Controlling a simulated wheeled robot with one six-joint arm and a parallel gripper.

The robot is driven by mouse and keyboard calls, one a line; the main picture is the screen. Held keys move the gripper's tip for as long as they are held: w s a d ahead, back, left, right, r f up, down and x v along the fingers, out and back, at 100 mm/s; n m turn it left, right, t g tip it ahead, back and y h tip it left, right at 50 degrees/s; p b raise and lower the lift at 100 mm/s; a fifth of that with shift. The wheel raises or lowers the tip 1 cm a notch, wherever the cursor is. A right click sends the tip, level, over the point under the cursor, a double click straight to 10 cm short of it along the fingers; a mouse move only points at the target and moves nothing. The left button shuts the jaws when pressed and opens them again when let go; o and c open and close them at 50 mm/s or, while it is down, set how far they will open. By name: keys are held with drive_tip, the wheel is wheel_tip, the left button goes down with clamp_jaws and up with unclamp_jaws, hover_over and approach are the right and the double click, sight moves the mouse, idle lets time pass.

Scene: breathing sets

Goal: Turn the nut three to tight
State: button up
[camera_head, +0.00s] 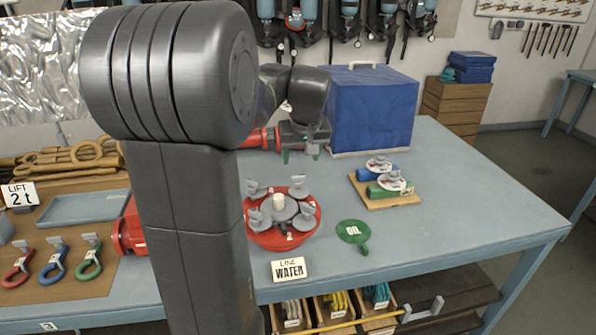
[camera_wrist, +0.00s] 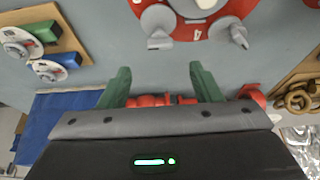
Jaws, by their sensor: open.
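A red round flange (camera_head: 284,238) lies on the blue-grey bench, with several grey winged nuts (camera_head: 299,187) around a grey hub with a pale centre post (camera_head: 279,201). In the wrist view the red flange (camera_wrist: 193,32) shows only partly at the top edge, with a white 4 on its rim between two grey nuts (camera_wrist: 158,22) (camera_wrist: 236,33). I cannot tell for sure which nut is number three. My gripper (camera_head: 300,155) is behind the flange, apart from it. In the wrist view its two green fingers (camera_wrist: 160,82) are spread with nothing held between them.
A blue box (camera_head: 372,108) stands behind. A wooden board with blue and green valve blocks (camera_head: 388,190) lies to the right. A green OIL tag (camera_head: 352,232) and a LINE WATER sign (camera_head: 288,270) are near the front. My arm hides the bench left of the flange.

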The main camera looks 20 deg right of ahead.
sight(298, 177)
drive_tip(key=p+x, duration=0.1)
drive_tip(key=x, duration=0.7)
drive_tip(key=shift+w+f, duration=0.1)
drive_tip(key=shift+c, duration=0.2)
drive_tip(key=c, duration=0.9)
